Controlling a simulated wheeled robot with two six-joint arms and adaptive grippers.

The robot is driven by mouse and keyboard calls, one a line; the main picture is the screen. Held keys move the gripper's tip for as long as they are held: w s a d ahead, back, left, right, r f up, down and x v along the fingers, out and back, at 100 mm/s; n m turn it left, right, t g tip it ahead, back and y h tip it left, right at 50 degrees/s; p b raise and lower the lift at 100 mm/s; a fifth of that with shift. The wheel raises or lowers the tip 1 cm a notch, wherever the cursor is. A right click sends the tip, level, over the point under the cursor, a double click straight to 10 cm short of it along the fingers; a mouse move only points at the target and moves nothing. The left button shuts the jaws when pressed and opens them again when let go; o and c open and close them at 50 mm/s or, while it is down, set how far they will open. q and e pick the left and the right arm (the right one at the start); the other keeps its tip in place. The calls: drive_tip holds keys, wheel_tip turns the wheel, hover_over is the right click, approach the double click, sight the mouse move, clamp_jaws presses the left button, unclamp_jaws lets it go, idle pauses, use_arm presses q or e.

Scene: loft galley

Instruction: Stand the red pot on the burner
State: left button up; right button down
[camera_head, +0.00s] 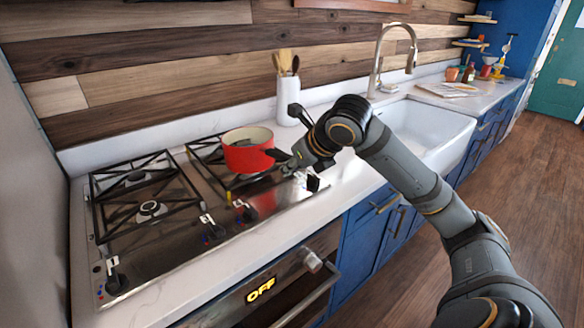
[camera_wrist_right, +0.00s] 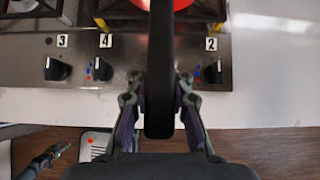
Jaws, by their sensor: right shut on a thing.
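The red pot (camera_head: 246,157) is upright over the right grate of the cooktop, with its pale inside showing. I cannot tell whether its base touches the grate. Its black handle (camera_head: 277,154) points right, toward my right gripper (camera_head: 291,163). In the right wrist view the handle (camera_wrist_right: 159,75) runs between the two fingers of my right gripper (camera_wrist_right: 160,100), which is shut on it; a bit of the red pot (camera_wrist_right: 150,4) shows at the top edge. The burner under the pot is hidden. A dark part, seemingly my left gripper (camera_wrist_right: 48,160), shows small at lower left there.
The left grate (camera_head: 150,209) is empty. Control knobs (camera_head: 115,280) line the cooktop's front. A white utensil holder (camera_head: 288,98) stands behind, right of the pot. The sink (camera_head: 425,130) and faucet (camera_head: 377,65) are farther right. The oven display (camera_head: 261,289) reads OFF.

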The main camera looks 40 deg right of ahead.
drive_tip(key=shift+s+f+b, duration=0.25)
drive_tip(key=shift+f+b, duration=0.45)
drive_tip(key=shift+f, duration=0.3)
idle(0.6)
drive_tip(key=c, duration=1.1)
unclamp_jaws()
drive_tip(key=shift+w+f, duration=0.15)
drive_tip(key=shift+w, duration=0.2)
drive_tip(key=shift+s, duration=0.1)
drive_tip(key=shift+s, duration=0.1)
